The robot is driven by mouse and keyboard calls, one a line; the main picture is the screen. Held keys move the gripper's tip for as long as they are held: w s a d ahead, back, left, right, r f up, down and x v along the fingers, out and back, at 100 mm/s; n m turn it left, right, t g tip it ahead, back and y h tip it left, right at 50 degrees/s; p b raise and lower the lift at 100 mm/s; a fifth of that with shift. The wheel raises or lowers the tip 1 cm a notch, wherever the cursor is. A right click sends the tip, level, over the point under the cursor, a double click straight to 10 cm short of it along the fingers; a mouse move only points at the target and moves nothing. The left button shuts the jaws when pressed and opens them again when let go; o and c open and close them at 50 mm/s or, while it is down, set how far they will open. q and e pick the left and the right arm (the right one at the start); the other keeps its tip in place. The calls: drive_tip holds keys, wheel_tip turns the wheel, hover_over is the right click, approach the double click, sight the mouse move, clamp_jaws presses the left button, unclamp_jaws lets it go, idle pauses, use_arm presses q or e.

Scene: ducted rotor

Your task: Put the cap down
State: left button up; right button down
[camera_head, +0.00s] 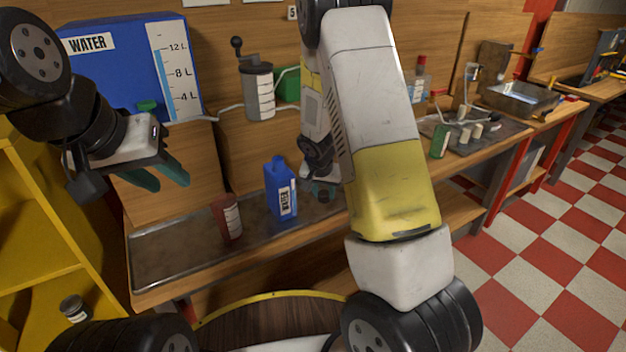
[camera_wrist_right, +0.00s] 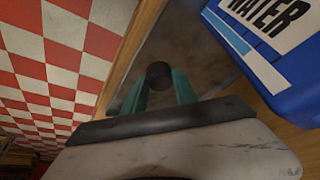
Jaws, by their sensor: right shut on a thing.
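The cap (camera_wrist_right: 158,72) is a small dark cylinder between the teal fingertips of my right gripper (camera_wrist_right: 160,88) in the right wrist view. My right gripper is shut on it. In the head view the cap (camera_head: 323,196) shows small and dark beside the blue water bottle (camera_head: 281,195), and my right arm partly blocks the view there. The metal tray surface (camera_wrist_right: 200,45) lies beyond the cap; whether the cap touches it I cannot tell. My left gripper (camera_head: 160,178) is open and empty at the left, above the bench.
A dark red container (camera_head: 231,218) stands on the metal tray (camera_head: 165,262), left of the water bottle. A small jar (camera_head: 74,308) sits on the yellow shelf. The tray's left part is clear.

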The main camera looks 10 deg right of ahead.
sight(322, 192)
drive_tip(key=w, duration=0.4)
drive_tip(key=shift+w+d+f, duration=0.25)
drive_tip(key=shift+w+d, duration=0.15)
drive_tip(key=shift+f, duration=1.7)
drive_tip(key=c, duration=1)
unclamp_jaws()
drive_tip(key=shift+f, duration=0.1)
drive_tip(key=shift+o, duration=0.2)
